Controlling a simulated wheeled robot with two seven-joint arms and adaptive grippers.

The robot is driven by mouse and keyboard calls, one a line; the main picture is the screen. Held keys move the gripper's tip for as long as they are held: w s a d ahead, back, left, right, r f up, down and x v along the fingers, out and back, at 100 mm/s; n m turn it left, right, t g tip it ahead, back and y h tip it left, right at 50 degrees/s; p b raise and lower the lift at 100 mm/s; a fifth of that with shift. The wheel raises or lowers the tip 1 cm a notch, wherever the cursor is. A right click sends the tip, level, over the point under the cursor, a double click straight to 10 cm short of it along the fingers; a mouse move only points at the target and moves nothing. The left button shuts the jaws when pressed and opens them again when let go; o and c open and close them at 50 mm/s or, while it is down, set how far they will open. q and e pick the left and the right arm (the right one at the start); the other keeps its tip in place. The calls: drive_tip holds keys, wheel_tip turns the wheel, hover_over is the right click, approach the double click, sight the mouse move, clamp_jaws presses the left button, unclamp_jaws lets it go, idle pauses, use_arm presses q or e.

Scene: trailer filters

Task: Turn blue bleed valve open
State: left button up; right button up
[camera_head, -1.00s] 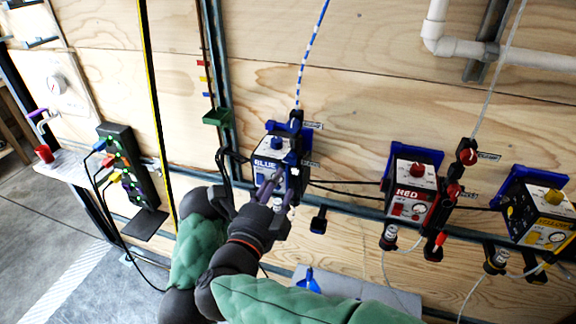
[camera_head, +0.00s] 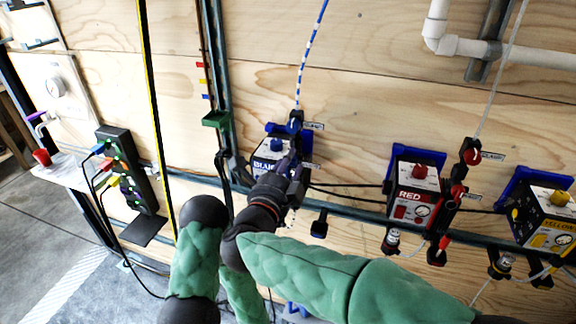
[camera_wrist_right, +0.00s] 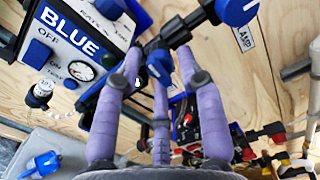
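The blue unit (camera_head: 270,152), a white box lettered BLUE, hangs on the plywood wall, and its face (camera_wrist_right: 75,45) fills the upper left of the right wrist view. A dark pipe fitting (camera_wrist_right: 165,40) with a blue handle (camera_wrist_right: 237,10) runs beside the box. My right gripper (camera_head: 290,172) is in front of the unit's right side and hides part of it. In the right wrist view its purple fingers (camera_wrist_right: 158,62) are apart, near the fitting. A small blue part (camera_wrist_right: 157,72) shows between them; contact cannot be told. My left gripper does not show.
The red unit (camera_head: 414,195) and yellow unit (camera_head: 548,220) hang to the right. A black power strip (camera_head: 128,165) with coloured plugs is at left. A dark rail and black hoses run along the wall near my right gripper.

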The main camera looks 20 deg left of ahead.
clamp_jaws()
drive_tip(key=shift+r+n+p, duration=0.1)
drive_tip(key=shift+n+p, duration=0.8)
drive_tip(key=shift+p, duration=0.15)
drive_tip(key=o, duration=0.5)
unclamp_jaws()
drive_tip(key=s, duration=1.2)
